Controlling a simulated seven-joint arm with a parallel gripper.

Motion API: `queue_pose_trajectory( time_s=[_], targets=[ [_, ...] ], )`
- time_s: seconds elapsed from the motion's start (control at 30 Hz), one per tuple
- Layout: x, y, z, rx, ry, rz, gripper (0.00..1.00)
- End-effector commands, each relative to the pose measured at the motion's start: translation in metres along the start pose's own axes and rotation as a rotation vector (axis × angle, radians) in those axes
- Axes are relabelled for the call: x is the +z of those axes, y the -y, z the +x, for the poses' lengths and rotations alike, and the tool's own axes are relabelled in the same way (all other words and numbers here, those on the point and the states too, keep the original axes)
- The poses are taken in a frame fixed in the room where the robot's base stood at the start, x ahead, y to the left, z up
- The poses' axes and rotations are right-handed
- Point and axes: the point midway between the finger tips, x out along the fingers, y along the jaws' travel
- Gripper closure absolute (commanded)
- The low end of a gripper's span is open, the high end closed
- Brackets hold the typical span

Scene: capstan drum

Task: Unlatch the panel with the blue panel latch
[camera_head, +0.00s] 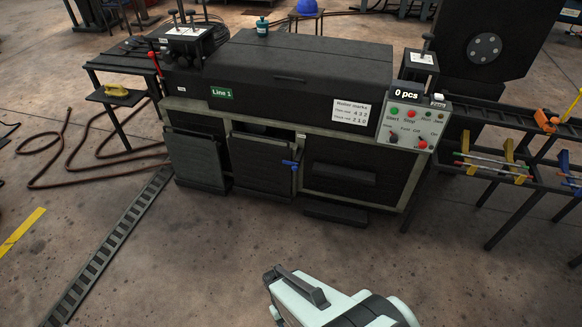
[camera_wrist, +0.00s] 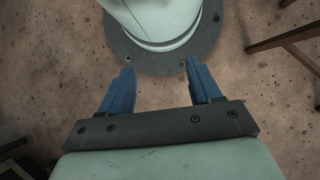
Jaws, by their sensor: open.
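The blue panel latch (camera_head: 290,164) is small and sits at the right edge of a dark panel (camera_head: 262,163) on the front of the machine, low and near the middle. The panel's exact fit against the frame is too small to tell. My gripper (camera_wrist: 160,88) shows in the wrist view with two blue fingers spread apart and nothing between them. It points down toward the floor and my own round base. In the head view my pale arm shows at the bottom, well apart from the latch, and the fingers cannot be made out there.
The machine (camera_head: 300,65) has a control box (camera_head: 411,117) at its right front. A second dark panel (camera_head: 196,160) is left of the latched one. A rack with clamps (camera_head: 495,165) stands right. A slotted track (camera_head: 105,250) lies on the left floor.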

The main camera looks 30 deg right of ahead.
Motion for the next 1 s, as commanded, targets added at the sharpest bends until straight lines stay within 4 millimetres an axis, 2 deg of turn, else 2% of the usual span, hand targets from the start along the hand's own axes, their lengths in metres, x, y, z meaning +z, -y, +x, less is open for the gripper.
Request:
queue_pose_trajectory(
  time_s=[0.27,0.37,0.53,0.77,1.0],
  targets=[
    [-0.004,-0.007,-0.004,-0.02,-0.01,0.03,0.39],
    [-0.019,-0.014,-0.009,-0.034,-0.026,0.053,0.39],
    [-0.067,-0.026,-0.013,-0.06,-0.055,0.089,0.39],
    [-0.133,-0.032,-0.018,-0.138,-0.112,0.14,0.39],
    [-0.223,-0.037,-0.031,-0.227,-0.296,0.204,0.39]
  ],
)
